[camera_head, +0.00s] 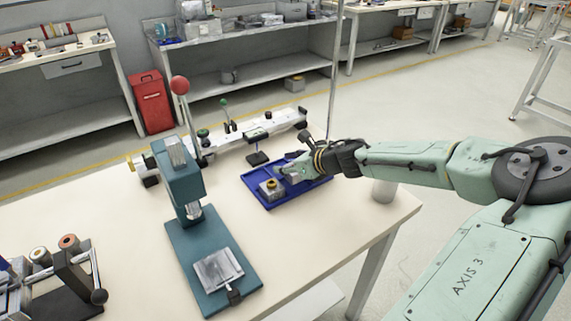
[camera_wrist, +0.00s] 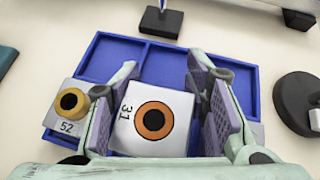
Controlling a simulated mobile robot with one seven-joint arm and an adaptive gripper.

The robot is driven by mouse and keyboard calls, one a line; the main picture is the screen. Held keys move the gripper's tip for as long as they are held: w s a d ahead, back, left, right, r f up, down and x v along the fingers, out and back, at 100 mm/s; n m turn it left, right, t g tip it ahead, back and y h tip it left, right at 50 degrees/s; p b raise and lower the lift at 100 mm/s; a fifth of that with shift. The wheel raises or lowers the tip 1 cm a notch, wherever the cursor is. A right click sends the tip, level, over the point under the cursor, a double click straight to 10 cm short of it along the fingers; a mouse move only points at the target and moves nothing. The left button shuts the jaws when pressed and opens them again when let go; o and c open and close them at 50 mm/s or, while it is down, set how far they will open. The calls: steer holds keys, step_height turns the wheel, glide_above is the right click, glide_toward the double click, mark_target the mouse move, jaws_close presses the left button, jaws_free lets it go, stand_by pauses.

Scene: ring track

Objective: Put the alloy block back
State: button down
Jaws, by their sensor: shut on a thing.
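A pale block (camera_wrist: 150,130) with an orange-brown ring and the number 31 sits between the pads of my gripper (camera_wrist: 165,95) in the wrist view. My gripper is shut on it, over the front part of a blue tray (camera_wrist: 108,58) with compartments. I cannot tell whether the block touches the tray floor. A grey block (camera_wrist: 68,118) with a brass ring and the number 52 stands in the tray, just left of the gripper. In the head view, my gripper (camera_head: 291,172) is over the tray (camera_head: 251,178), beside the 52 block (camera_head: 271,189). It mostly hides the held block there.
A teal press (camera_head: 180,190) with a red knob stands left of the tray. A white track fixture (camera_head: 240,146) runs behind the tray, with a small black stand (camera_head: 258,158) in front. The tray's back compartments look empty.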

steer(key=shift+f+b, duration=0.3)
steer(key=shift+f, duration=0.25)
steer(key=c, duration=0.9)
jaws_free()
steer(key=shift+o, duration=0.2)
